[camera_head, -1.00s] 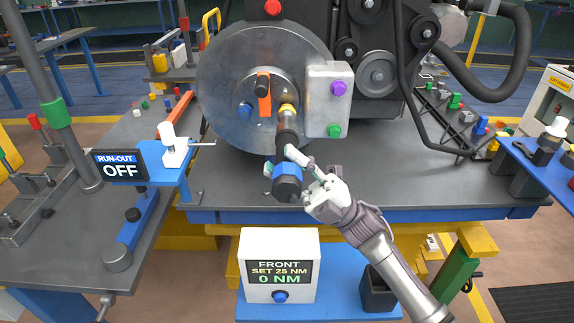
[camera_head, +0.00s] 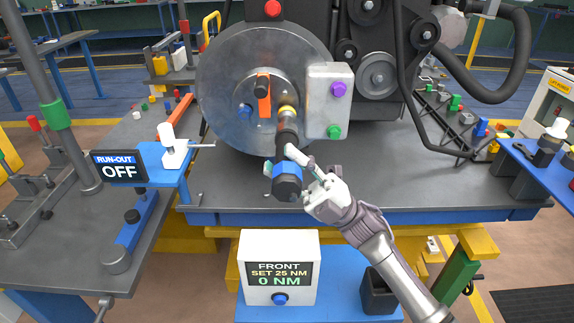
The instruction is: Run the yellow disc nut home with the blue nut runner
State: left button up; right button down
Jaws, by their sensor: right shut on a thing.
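The large grey disc (camera_head: 225,90) stands upright at the centre. The yellow disc nut (camera_head: 287,109) sits on the disc's face, right of the orange lever. The blue nut runner (camera_head: 287,172) has a black body and a blue band; its front end is at the yellow nut and covers part of it. I cannot tell whether its socket is seated on the nut. My right gripper (camera_head: 298,175) is shut on the nut runner from the right. My left gripper is not in view.
The front display box (camera_head: 279,272) below reads SET 25 NM and 0 NM. The run-out display (camera_head: 120,167) at left reads OFF, beside a white probe stand (camera_head: 175,150). A grey box (camera_head: 328,100) with purple and green knobs is right of the nut.

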aim_at(287, 182)
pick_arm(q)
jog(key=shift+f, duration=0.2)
pick_arm(e)
jog(key=shift+w+d+r, duration=0.1)
jog(key=shift+w+r, duration=0.05)
dwell(0.3)
pick_arm(q)
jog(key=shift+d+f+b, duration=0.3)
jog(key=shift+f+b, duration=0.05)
jog(key=shift+b, duration=0.25)
pick_arm(e)
jog(key=shift+w, duration=0.25)
dwell(0.6)
dwell(0.5)
jog(key=shift+s+p, duration=0.3)
jog(key=shift+s, duration=0.1)
jog(key=shift+s+p, duration=0.3)
jog(key=shift+s, duration=0.45)
jog(key=shift+s+p, duration=0.3)
jog(key=shift+s, duration=0.65)
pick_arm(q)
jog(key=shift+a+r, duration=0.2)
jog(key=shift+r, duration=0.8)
pick_arm(e)
jog(key=shift+s, duration=0.4)
